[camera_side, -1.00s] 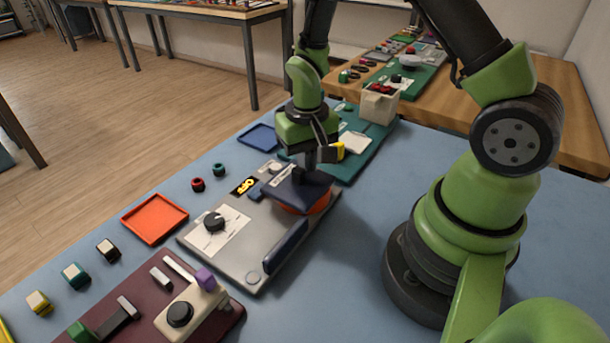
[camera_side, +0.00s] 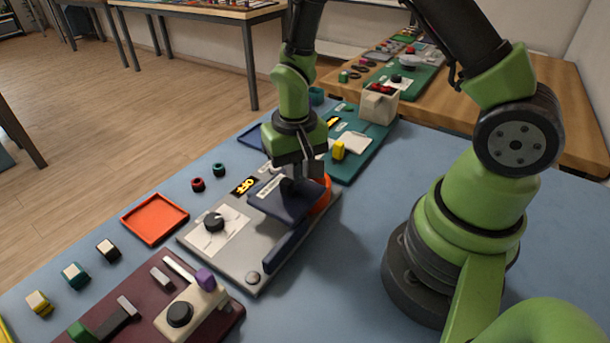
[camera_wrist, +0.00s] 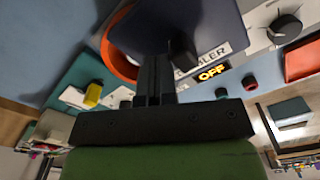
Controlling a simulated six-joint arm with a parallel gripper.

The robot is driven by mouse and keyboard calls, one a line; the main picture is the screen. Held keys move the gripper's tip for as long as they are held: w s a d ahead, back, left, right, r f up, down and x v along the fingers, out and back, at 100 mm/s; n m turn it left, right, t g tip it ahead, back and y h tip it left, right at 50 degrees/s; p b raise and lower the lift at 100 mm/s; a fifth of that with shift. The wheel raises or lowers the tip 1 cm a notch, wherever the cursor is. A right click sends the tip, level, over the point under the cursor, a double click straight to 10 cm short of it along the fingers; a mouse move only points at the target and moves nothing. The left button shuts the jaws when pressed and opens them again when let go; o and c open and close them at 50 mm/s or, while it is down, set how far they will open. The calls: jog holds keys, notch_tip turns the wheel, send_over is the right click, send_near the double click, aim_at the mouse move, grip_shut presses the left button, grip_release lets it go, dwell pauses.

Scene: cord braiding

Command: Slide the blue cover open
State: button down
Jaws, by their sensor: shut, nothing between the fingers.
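The blue cover (camera_side: 272,203) is a dark navy plate with a label, lying over the grey panel (camera_side: 222,257). An orange round rim (camera_side: 324,197) shows past the cover's right side; the rest of the round part is hidden under the cover. My gripper (camera_side: 291,184) is shut and empty, with its fingers down at the cover's top. In the wrist view the shut fingers (camera_wrist: 156,72) are beside a dark knob (camera_wrist: 184,47) on the cover (camera_wrist: 210,18). Whether they touch it is unclear. The orange rim (camera_wrist: 118,62) shows left of the fingers.
The grey panel also carries a black dial (camera_side: 213,222), an OFF display (camera_side: 245,186) and a dark blue bar (camera_side: 286,246). A teal board (camera_side: 368,155) with a yellow block (camera_side: 338,150) lies behind. An orange tray (camera_side: 155,218) stands left. Blue table in front is clear.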

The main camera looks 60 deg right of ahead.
aim_at(283, 197)
jog(key=shift+a, duration=2.65)
jog(key=shift+d, duration=0.1)
jog(key=shift+d, duration=0.55)
notch_tip(283, 197, up, 11)
